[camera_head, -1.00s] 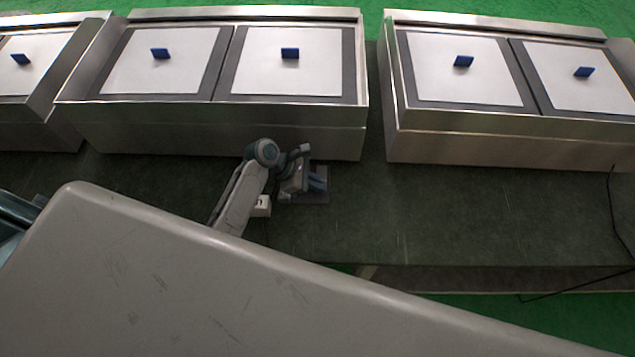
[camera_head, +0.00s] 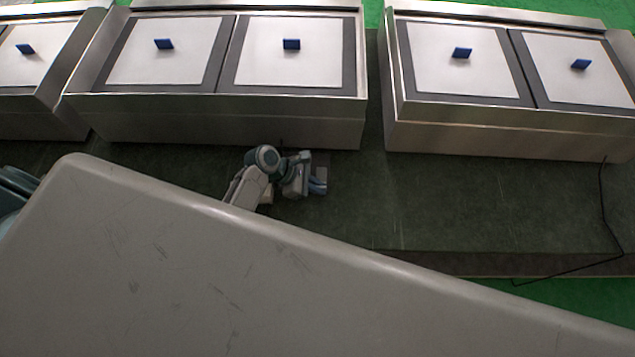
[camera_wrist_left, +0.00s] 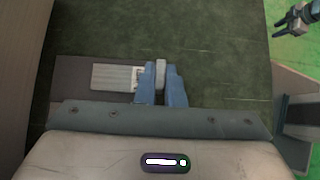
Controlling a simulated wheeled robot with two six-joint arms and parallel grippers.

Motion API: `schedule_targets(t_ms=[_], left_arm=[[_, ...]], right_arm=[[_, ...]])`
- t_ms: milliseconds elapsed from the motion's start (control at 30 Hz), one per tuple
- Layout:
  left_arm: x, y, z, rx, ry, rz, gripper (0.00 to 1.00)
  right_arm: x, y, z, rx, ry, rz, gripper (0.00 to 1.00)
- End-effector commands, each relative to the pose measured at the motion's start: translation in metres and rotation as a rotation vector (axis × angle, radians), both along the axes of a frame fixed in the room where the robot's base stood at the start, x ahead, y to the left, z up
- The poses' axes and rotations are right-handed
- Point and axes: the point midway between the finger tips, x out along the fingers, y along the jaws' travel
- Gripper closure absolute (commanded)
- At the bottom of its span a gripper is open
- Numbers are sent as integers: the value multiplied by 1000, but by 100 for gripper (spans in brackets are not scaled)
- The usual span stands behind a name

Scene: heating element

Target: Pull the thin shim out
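My left gripper (camera_head: 318,186) is low over the dark green tabletop, in front of the middle cabinet. In the left wrist view its two blue fingers (camera_wrist_left: 161,85) stand close on either side of a narrow light grey strip, which looks like the thin shim (camera_wrist_left: 161,74). The fingers appear shut on it. A pale ribbed block (camera_wrist_left: 112,78) lies just left of the fingers on a dark brown plate (camera_wrist_left: 72,72). The fingers hide part of the block's right end. A dark gripper (camera_wrist_left: 294,20) at the wrist view's top right looks like my right one; its opening is unclear.
Steel cabinets (camera_head: 225,112) with white panels and blue handles line the tabletop's back. The dark tabletop (camera_head: 440,205) is clear to the right of my left gripper. A black cable (camera_head: 604,210) hangs at the right. Green floor lies past the front edge.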

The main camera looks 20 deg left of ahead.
Motion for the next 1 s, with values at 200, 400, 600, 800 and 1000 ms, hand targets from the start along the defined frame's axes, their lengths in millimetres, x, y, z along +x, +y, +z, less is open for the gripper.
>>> schedule_targets(t_ms=[200, 400, 600, 800, 1000], left_arm=[[-3, -1, -2, -2, 7, -2, 69], [-2, 0, -1, -2, 5, -1, 69], [-7, 17, 15, 2, 4, -3, 69], [-16, 45, 44, 3, 4, -3, 69], [-22, 66, 66, 2, 5, -3, 69]], right_arm=[[2, 1, 0, 1, -2, -1, 64], [2, 5, 0, 5, -2, -1, 64], [2, 8, -2, 9, -2, -3, 64], [2, 8, -4, 8, -2, -2, 64], [2, 6, -5, 6, -2, -1, 64]])
